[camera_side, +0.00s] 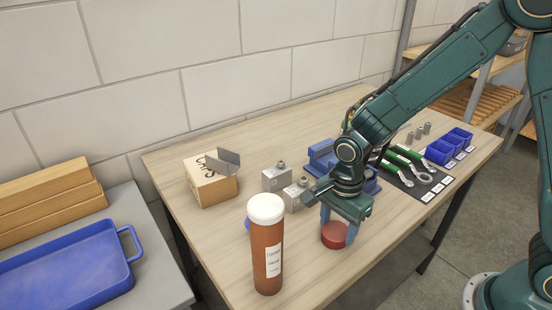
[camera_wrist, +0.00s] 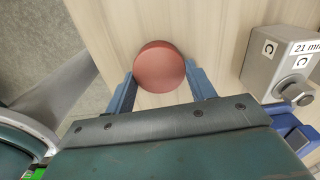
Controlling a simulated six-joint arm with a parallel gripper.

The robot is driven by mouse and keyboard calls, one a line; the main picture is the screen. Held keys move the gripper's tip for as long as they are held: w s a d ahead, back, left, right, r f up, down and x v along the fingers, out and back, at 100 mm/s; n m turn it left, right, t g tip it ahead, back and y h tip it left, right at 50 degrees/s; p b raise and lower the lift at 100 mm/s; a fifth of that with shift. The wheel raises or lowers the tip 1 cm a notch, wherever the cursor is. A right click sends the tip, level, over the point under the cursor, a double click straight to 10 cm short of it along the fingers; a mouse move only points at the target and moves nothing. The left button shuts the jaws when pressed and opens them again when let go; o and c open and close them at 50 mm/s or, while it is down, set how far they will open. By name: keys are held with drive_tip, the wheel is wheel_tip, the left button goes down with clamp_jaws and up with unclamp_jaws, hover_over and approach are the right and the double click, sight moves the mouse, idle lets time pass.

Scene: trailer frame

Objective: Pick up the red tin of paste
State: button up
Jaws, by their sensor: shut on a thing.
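The red tin (camera_side: 334,236) is a short round tin near the front edge of the wooden table. My gripper (camera_side: 338,226) points down over it, with a blue finger on either side of the tin. In the wrist view the tin's round red top (camera_wrist: 159,67) shows between the two fingers of my gripper (camera_wrist: 161,88). The gripper is shut on the tin. The tin looks upright and at or very close to the table top; I cannot tell whether it touches.
A tall orange-brown tube with a white cap (camera_side: 266,245) stands left of my gripper. Grey metal blocks (camera_side: 276,178), a blue vise-like object (camera_side: 322,158) and a cardboard box (camera_side: 210,186) lie behind. Wrenches on a dark mat (camera_side: 412,172) and blue bins (camera_side: 440,151) are at the right.

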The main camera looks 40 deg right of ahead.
sight(336, 229)
wheel_tip(336, 229, up, 20)
idle(0.9)
drive_tip(key=shift+w, duration=0.1)
idle(0.5)
